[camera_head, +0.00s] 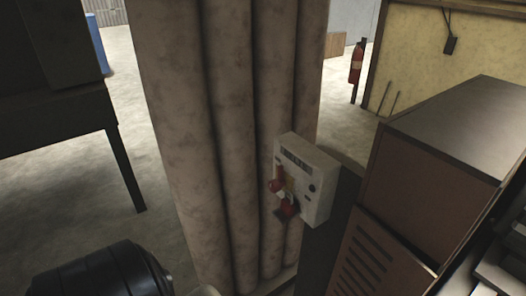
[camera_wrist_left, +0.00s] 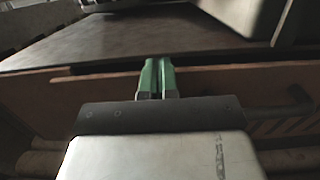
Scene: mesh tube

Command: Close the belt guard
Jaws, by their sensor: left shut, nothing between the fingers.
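My left gripper shows in the left wrist view (camera_wrist_left: 157,78), its two green fingers together with nothing between them. The fingertips point at the brown front just under the edge of a flat dark panel (camera_wrist_left: 130,40); I cannot tell whether they touch it. In the head view a brown cabinet (camera_head: 415,165) with louvre slots and a flat grey-brown top stands at the right. I cannot tell which part is the belt guard, or whether it is open. My right gripper is in neither view.
A control box (camera_head: 308,178) with red switches stands left of the cabinet on a dark post. Thick mottled columns (camera_head: 235,110) rise in the middle. A dark table (camera_head: 60,125) is at the left. A fire extinguisher (camera_head: 356,63) hangs behind. Open floor (camera_head: 95,195) shows at the left.

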